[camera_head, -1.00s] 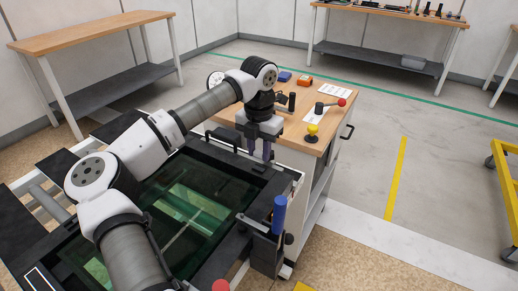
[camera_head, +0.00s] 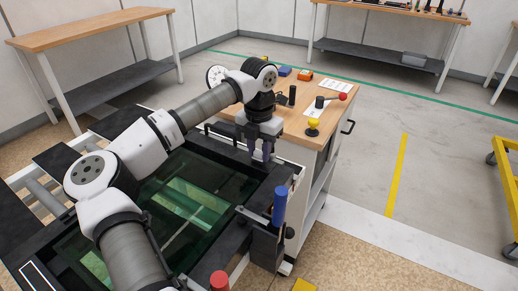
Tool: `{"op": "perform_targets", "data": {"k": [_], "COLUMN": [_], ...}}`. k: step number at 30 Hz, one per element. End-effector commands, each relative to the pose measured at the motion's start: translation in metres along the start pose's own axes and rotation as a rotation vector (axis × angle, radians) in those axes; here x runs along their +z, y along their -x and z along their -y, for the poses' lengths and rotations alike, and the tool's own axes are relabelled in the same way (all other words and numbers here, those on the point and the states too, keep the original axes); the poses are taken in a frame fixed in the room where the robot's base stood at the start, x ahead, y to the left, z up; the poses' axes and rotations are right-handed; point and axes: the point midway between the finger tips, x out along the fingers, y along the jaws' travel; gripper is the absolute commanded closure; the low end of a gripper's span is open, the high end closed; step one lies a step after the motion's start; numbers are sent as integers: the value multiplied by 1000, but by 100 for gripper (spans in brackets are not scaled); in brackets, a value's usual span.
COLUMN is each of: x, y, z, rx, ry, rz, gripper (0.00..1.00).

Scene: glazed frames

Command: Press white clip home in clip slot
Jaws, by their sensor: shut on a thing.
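My gripper (camera_head: 261,157) points down over the far right corner of the dark glazed frame (camera_head: 228,150), on the side by the small cabinet. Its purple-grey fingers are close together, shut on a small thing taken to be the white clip. The clip is hidden or too small to make out. The clip slot cannot be made out either; the fingertips are at or just above the frame's dark edge, and I cannot tell whether anything touches.
A blue-handled clamp (camera_head: 280,205) stands at the frame's right side and a red knob (camera_head: 219,281) at the front. Open floor lies to the right.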

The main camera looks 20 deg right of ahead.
Motion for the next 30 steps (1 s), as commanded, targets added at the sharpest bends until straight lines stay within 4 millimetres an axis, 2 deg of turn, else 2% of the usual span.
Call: {"op": "perform_targets", "data": {"k": [30], "x": [0], "y": [-8], "z": [0], "rx": [1], "ry": [0], "rz": [-1], "gripper": [89]}}
